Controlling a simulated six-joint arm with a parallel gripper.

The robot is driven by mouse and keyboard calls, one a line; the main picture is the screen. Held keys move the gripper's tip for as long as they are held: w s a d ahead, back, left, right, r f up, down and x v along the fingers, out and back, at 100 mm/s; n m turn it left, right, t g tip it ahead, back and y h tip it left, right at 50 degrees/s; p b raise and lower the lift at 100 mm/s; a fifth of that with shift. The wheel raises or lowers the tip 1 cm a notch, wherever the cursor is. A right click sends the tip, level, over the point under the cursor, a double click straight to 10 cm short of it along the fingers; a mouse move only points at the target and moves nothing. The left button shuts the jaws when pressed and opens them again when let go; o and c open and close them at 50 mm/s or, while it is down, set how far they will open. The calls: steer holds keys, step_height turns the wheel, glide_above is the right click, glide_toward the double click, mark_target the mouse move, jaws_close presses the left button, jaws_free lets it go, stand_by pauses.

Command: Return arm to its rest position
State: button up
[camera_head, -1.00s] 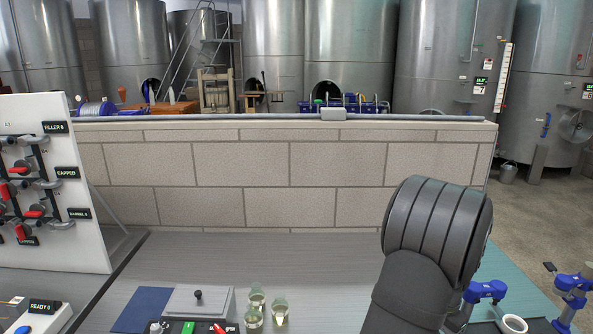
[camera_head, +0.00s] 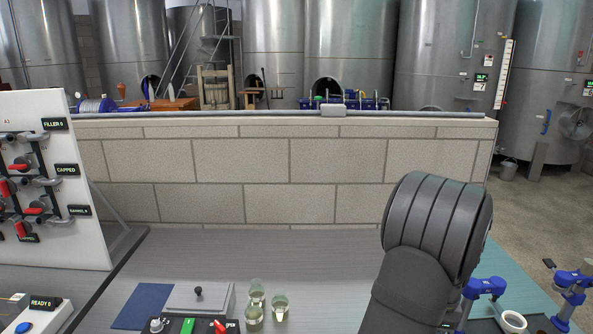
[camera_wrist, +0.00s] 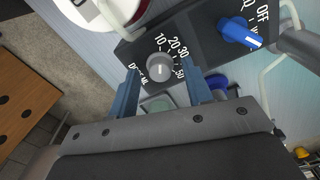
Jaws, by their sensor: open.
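My gripper (camera_wrist: 163,95) shows in the wrist view with its two blue-grey fingers apart and nothing held between them. Beyond the fingertips is a grey dial (camera_wrist: 159,67) marked with 10, 20, 30 and 50 on a dark panel. Whether a fingertip touches the panel I cannot tell. In the head view my dark arm link stands at the lower right, and my gripper is outside that picture.
A blue switch (camera_wrist: 240,32) marked OFF sits beside the dial. In the head view, several glasses (camera_head: 255,314) stand by a grey lidded box (camera_head: 199,297). A valve board (camera_head: 75,190) is at left, blue clamps (camera_head: 485,287) at right. The middle of the bench (camera_head: 300,255) is clear.

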steer(key=m, duration=0.4)
steer(key=shift+m, duration=1.7)
